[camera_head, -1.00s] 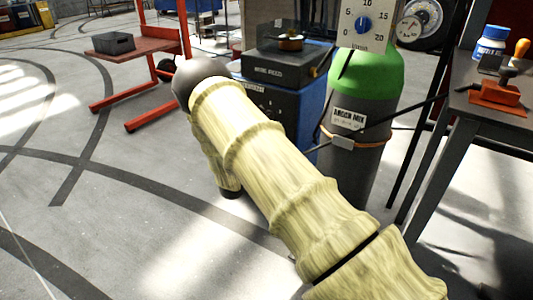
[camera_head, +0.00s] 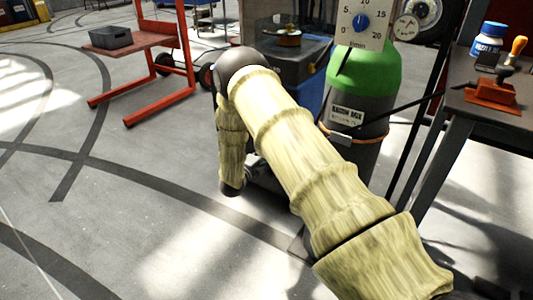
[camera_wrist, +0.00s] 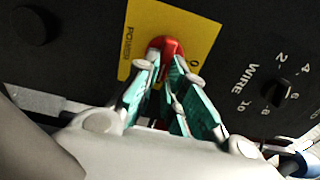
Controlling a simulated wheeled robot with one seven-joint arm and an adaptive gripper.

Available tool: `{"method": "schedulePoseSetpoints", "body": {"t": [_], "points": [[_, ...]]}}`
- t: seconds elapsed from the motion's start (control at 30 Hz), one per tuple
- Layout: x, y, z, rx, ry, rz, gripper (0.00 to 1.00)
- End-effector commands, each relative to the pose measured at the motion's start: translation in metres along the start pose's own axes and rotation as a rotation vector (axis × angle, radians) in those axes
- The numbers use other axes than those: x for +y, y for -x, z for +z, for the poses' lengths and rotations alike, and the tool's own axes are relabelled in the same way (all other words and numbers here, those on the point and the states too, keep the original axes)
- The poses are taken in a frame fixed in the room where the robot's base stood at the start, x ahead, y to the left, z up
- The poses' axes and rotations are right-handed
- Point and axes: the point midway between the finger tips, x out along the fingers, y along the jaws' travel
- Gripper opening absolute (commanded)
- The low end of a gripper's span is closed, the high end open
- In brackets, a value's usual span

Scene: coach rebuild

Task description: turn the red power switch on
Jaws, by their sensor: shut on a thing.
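The red power switch (camera_wrist: 168,46) shows in the wrist view, set on a yellow plate (camera_wrist: 190,30) marked POWER on a black panel. My gripper (camera_wrist: 168,70) is at the switch, with its teal-lined fingers closed on either side of the red handle. The fingers hide the lower part of the switch. A "0" mark shows to the right of the handle. In the head view my gripper is hidden behind my sleeved arm, and the switch does not show. The blue and black machine (camera_head: 312,88) stands partly behind my arm.
A black WIRE dial (camera_wrist: 272,92) is right of the switch, and a dark round knob (camera_wrist: 35,25) is at the left. A green-topped gas cylinder (camera_head: 362,75) stands beside the machine. A dark table (camera_head: 465,105) is at the right. Open floor lies at the left.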

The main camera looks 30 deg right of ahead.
Motion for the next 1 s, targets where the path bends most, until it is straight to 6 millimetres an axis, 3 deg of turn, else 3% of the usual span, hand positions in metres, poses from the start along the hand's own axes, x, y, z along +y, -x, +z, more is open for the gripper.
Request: {"method": "schedulePoseSetpoints", "body": {"t": [0.43,0.47,0.57,1.0], "points": [[0.0011,0.0000,-0.0006,0.001,-0.009,0.001,0.00],[0.0011,0.0000,-0.0006,0.001,-0.009,0.001,0.15],[0.0009,0.0000,-0.0005,0.001,-0.009,0.001,0.33],[0.0004,0.0070,0.0000,0.000,-0.009,0.000,0.33]]}}
